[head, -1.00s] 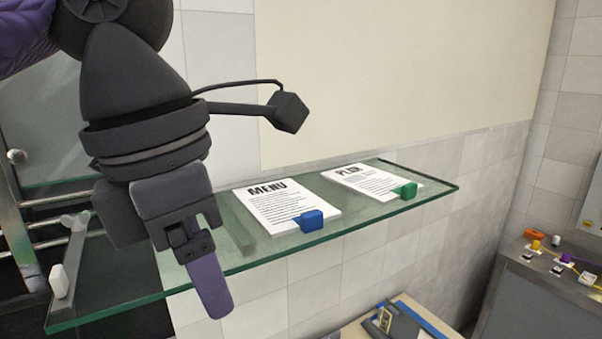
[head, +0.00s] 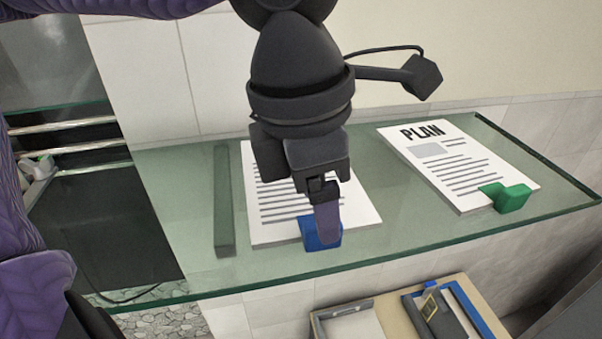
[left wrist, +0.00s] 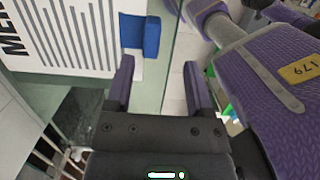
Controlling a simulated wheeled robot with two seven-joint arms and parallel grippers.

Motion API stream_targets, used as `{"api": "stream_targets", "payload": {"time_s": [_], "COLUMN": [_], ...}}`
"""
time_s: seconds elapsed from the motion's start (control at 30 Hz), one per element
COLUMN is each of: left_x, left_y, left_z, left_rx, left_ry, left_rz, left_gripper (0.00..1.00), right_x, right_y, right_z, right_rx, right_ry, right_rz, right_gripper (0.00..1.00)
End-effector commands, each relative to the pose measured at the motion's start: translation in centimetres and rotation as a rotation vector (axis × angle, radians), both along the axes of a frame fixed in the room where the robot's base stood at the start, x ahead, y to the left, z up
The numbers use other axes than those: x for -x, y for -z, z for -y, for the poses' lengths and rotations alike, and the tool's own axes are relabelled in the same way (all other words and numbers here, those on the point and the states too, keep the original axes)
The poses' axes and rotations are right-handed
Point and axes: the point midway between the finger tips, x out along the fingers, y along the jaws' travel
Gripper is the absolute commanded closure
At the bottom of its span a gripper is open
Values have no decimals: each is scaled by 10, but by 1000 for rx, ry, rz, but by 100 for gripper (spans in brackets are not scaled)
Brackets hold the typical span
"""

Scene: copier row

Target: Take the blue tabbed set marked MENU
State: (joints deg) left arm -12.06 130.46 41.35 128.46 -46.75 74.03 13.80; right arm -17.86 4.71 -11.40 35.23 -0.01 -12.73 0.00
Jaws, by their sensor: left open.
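The MENU set is a stack of white printed sheets (head: 270,213) with a blue tab (head: 309,235) on its front edge, lying flat on the glass shelf (head: 400,245). My left gripper hides its title in the head view. In the left wrist view part of the title shows on the sheets (left wrist: 70,35), beside the blue tab (left wrist: 139,36). My left gripper (head: 328,225) is over the front of the set, its finger overlapping the tab in the head view. In the left wrist view the gripper (left wrist: 158,82) is open and empty, with the tab just beyond its fingertips.
A similar set marked PLAN (head: 450,165) with a green tab (head: 507,197) lies to the right on the shelf. A dark strip (head: 223,200) stands left of the MENU set. Below the shelf's front edge is a tray with a folder (head: 440,315).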

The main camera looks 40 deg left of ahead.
Motion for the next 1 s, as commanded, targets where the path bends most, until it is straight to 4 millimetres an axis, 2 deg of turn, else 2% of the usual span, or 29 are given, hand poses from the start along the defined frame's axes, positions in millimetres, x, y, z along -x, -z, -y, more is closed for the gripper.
{"api": "stream_targets", "payload": {"time_s": [0.07, 0.2, 0.43, 0.73, 1.0], "left_x": [0, -3, -3, -3, -4], "left_y": [13, 35, 38, 37, 37], "left_z": [-3, -1, -1, -1, -1], "left_rx": [2, 1, 3, 3, 3], "left_ry": [2, -1, -2, -2, -1], "left_rz": [-7, -2, 1, 1, 3], "left_gripper": [32, 32, 34, 98, 100], "right_x": [-1, -9, -11, -10, -10], "right_y": [-10, -10, -9, -9, -9], "right_z": [0, -1, -3, -3, -3], "right_rx": [-1, -3, -5, -5, -5], "right_ry": [0, 0, 0, 0, 0], "right_rz": [3, 19, 22, 20, 19], "right_gripper": [100, 100, 100, 100, 100]}}
